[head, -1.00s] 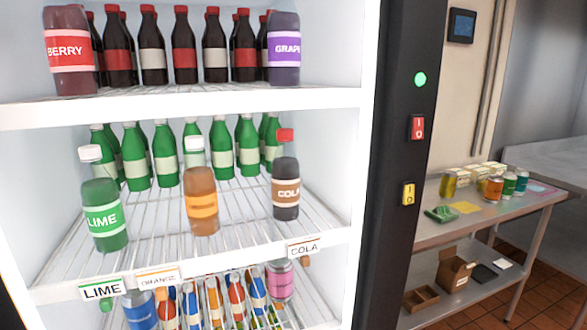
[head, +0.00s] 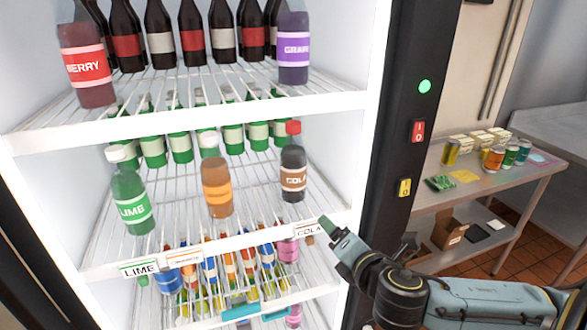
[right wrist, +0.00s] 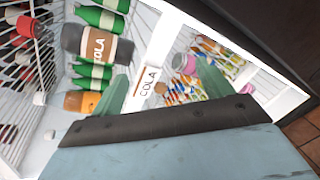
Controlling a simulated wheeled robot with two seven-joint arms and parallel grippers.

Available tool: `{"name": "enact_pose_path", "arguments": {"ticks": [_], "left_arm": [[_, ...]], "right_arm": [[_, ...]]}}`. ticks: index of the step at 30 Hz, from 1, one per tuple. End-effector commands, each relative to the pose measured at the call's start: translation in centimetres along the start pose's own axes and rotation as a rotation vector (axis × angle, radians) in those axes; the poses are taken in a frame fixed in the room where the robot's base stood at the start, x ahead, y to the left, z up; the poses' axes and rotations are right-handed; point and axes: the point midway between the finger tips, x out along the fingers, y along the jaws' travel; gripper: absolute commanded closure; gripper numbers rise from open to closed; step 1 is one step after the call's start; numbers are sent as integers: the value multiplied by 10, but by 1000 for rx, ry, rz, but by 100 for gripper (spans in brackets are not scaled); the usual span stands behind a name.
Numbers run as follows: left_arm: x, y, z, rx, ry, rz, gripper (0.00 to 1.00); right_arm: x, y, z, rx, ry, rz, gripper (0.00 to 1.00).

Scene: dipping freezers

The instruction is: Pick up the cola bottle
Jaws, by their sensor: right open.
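The cola bottle (head: 293,178), dark with a red cap and a brown COLA label, stands upright at the right front of the middle freezer shelf. It also shows in the right wrist view (right wrist: 98,46), lying sideways in that picture. My right gripper (head: 336,236) is in front of the shelf edge, below and to the right of the bottle, apart from it. In the right wrist view its two green fingers (right wrist: 164,86) are spread, with the COLA tag (right wrist: 147,82) showing between them. The gripper is empty. My left gripper is not in view.
An orange bottle (head: 217,187) and a lime bottle (head: 132,205) stand left of the cola; green bottles (head: 207,142) stand behind. The upper shelf (head: 180,122) overhangs this space. The black freezer frame (head: 405,150) bounds the right side. A table (head: 470,210) stands further right.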

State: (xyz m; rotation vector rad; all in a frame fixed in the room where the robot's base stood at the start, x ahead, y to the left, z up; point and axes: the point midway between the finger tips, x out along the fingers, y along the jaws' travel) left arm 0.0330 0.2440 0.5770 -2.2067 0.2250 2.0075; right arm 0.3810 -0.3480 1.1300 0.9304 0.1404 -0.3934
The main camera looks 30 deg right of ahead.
Motion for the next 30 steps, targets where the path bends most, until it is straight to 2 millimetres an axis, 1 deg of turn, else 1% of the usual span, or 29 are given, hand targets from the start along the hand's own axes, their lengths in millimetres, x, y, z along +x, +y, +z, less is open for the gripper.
{"name": "enact_pose_path", "arguments": {"ticks": [1, 3, 6, 9, 12, 17, 23, 30], "left_arm": [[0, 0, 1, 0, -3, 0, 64], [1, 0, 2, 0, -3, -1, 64], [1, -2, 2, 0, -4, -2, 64], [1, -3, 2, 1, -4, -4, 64], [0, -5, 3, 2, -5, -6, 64], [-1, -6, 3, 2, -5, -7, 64], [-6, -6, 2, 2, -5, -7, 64], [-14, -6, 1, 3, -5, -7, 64]], "right_arm": [[4, 15, 12, -145, -17, 70, 21], [8, 33, 25, -339, -45, 157, 21], [9, 56, 39, -589, -83, 260, 21], [9, 71, 48, -772, -116, 329, 21], [8, 79, 52, -881, -137, 367, 21], [15, 85, 55, -932, -151, 382, 21], [38, 97, 54, -926, -151, 384, 21], [70, 110, 53, -927, -149, 382, 21]]}}
